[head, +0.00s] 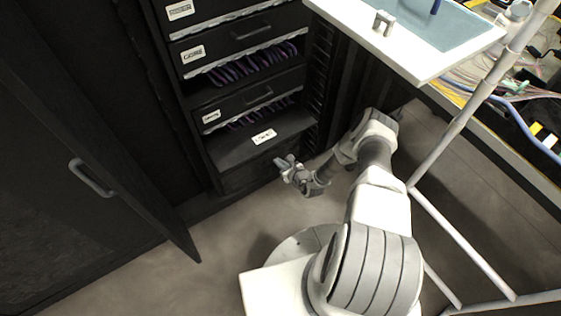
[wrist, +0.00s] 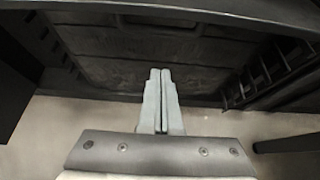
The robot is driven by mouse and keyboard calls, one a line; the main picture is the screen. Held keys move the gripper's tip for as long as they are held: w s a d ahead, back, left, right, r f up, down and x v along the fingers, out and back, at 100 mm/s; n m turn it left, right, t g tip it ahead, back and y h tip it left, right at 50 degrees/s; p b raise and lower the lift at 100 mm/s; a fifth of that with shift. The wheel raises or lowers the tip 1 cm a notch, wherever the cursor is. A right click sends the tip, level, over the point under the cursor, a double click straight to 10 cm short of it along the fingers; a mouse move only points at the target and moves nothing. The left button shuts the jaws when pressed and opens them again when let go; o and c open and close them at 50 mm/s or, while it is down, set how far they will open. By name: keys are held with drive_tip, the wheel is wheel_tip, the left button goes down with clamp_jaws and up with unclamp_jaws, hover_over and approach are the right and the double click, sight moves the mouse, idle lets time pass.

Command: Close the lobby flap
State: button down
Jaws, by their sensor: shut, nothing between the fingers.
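The black rack (head: 246,90) shows several labelled levels in the head view. Its lowest labelled panel (head: 238,150) juts out nearly flat with a white label on it, too small to read; it looks like a flap folded down, but I cannot tell for sure that it is the lobby flap. My gripper (head: 283,162) is near the rack's foot, just below and in front of that panel. In the wrist view my gripper (wrist: 160,72) is shut and empty, its fingers pointing at a dark recess (wrist: 150,50). Contact with the panel cannot be told.
A black cabinet door (head: 75,150) with a handle stands at the left. A white-edged table (head: 435,68) is above right, beside a pale tube frame (head: 455,130). A cable-filled bench (head: 510,110) lies at the far right. Floor (head: 170,270) is clear at lower left.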

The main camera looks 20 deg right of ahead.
sight(265, 140)
drive_tip(key=b+x, duration=0.3)
drive_tip(key=x, duration=0.4)
drive_tip(key=shift+s+d+r+p, duration=0.1)
drive_tip(key=shift+s+r+p, duration=0.1)
drive_tip(key=shift+r, duration=0.5)
drive_tip(key=shift+s+r+p, duration=0.1)
drive_tip(key=shift+r+p, duration=0.15)
drive_tip(key=shift+r, duration=0.4)
drive_tip(key=shift+s+d+r+p, duration=0.1)
drive_tip(key=shift+s+r+p, duration=0.1)
drive_tip(key=shift+r, duration=0.5)
drive_tip(key=shift+d+r, duration=0.1)
drive_tip(key=shift+r, duration=0.1)
drive_tip(key=shift+g, duration=0.3)
